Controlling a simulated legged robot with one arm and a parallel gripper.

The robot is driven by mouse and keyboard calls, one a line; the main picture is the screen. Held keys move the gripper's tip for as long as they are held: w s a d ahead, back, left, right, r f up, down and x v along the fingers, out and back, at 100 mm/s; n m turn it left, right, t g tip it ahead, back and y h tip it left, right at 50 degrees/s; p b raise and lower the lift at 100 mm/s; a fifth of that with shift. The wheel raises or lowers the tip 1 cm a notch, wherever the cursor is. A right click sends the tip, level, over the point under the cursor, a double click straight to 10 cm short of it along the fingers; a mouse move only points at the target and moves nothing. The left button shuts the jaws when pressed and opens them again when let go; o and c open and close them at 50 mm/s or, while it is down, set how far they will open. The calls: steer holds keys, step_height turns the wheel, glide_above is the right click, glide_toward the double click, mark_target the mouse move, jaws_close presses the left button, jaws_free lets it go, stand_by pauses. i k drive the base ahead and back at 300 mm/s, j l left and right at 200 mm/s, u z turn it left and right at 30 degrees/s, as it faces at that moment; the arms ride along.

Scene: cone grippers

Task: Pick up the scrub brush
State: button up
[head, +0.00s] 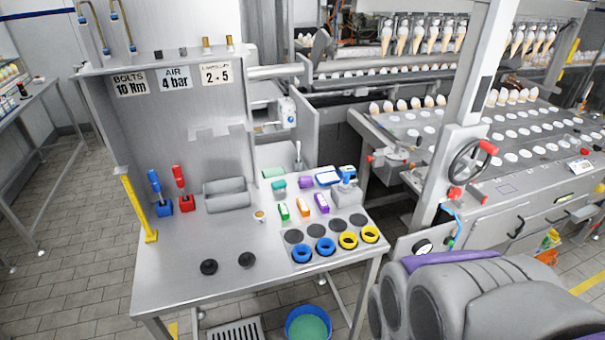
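I cannot single out the scrub brush with certainty at this size. Candidates stand at the right back of the steel table (185,275): a teal block-like item (278,188), a blue and white item (328,177), and a grey holder with a blue top (346,188). Small green (283,211), orange (304,208) and purple (321,203) items lie in front of them. Large grey and purple rounded parts of my own body fill the lower right, apart from the table. No gripper fingers can be made out.
Blue rings (325,247) and yellow rings (348,240) sit at the table's front right. Black knobs (208,267) stand at front middle. Red (181,190) and blue (159,195) handled tools and a yellow post (136,208) are at left. A blue bucket (308,326) is on the floor.

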mark_target(281, 185)
steer(key=i+l+u, duration=0.1)
steer(key=i+u, duration=0.15)
steer(key=i, duration=0.3)
steer(key=i+l+u, duration=0.2)
steer(key=i, duration=0.35)
